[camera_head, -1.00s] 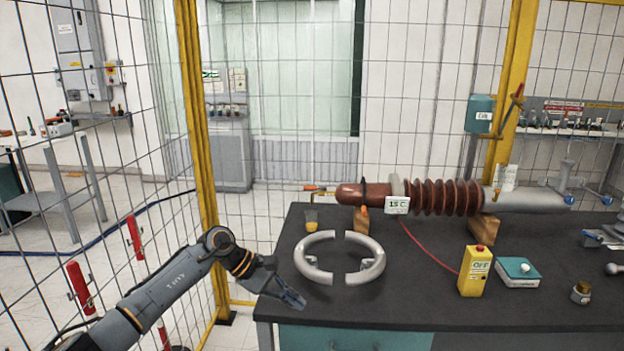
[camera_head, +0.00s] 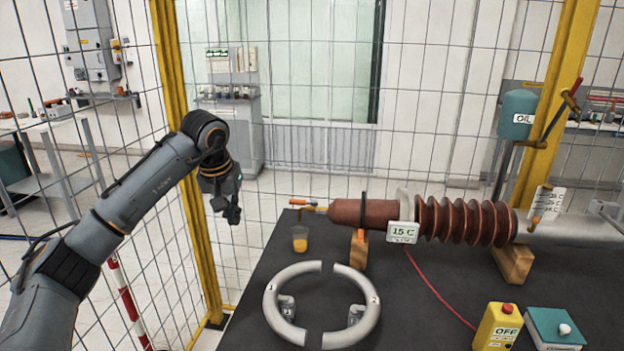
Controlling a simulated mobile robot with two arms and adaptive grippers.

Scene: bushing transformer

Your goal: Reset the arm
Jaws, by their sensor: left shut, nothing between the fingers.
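My left arm comes in from the left, and its left gripper (camera_head: 232,214) hangs fingers down in the air beside the yellow fence post. It is shut and empty, left of the workbench and apart from everything on it. My right gripper is out of view.
The dark workbench (camera_head: 262,262) holds a two-part grey ring (camera_head: 276,299), a cup of yellow liquid (camera_head: 300,240) and a brown ribbed bushing (camera_head: 372,213) on wooden blocks. A yellow OFF box (camera_head: 497,328) stands front right. The yellow post (camera_head: 172,100) and mesh fence are close to my arm.

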